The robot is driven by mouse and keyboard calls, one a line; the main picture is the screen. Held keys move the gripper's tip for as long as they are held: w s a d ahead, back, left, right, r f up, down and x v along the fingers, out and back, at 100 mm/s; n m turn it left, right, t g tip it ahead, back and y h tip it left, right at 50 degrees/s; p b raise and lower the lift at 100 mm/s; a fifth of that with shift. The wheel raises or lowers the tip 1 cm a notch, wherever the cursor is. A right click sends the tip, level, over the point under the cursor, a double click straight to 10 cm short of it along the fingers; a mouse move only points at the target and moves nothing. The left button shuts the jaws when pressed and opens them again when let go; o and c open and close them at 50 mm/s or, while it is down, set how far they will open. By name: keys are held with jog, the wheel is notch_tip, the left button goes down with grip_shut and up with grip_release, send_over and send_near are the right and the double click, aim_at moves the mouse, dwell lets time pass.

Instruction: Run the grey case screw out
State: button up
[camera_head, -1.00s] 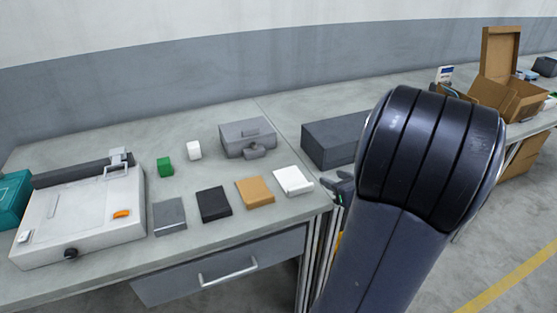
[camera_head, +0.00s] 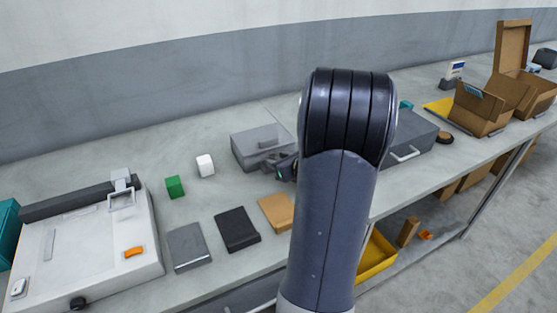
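The grey case (camera_head: 252,152) sits on the bench left of my arm, with a raised grey block on its top. The screw at its front, seen a second ago as a grey knob, is not clear now; my gripper and arm are in front of that spot. My gripper (camera_head: 285,168) is a small dark shape at the case's front right corner, partly hidden by my own arm. I cannot tell whether it touches the screw, or whether its fingers are open or shut.
Grey (camera_head: 189,247), black (camera_head: 237,229) and tan (camera_head: 275,213) flat boxes lie in front. A green block (camera_head: 175,187) and white block (camera_head: 205,166) stand left. A white machine (camera_head: 95,245) fills the far left. A dark drawer box (camera_head: 412,136) and cardboard boxes (camera_head: 480,108) stand right.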

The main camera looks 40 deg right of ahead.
grip_shut()
jog(key=shift+d, duration=0.1)
jog(key=shift+d+r+n+y+p, duration=0.1)
jog(key=shift+d+n+y+p, duration=0.05)
jog(key=shift+n+y+p, duration=0.4)
jog(key=shift+d+r+n+y+p, duration=0.1)
jog(key=shift+d+n+y+p, duration=0.05)
jog(key=shift+n+y+p, duration=0.45)
jog(key=shift+w+d+f+n+g+y+p, duration=0.15)
jog(key=shift+n+y+p, duration=0.1)
jog(key=shift+n+y, duration=0.45)
jog(key=shift+s+d+n+g+y+p, duration=0.2)
jog(key=shift+n+y, duration=0.25)
jog(key=shift+y, duration=0.4)
jog(key=shift+a, duration=0.15)
jog(key=shift+o, duration=0.2)
grip_release()
jog(key=shift+m+h, duration=0.3)
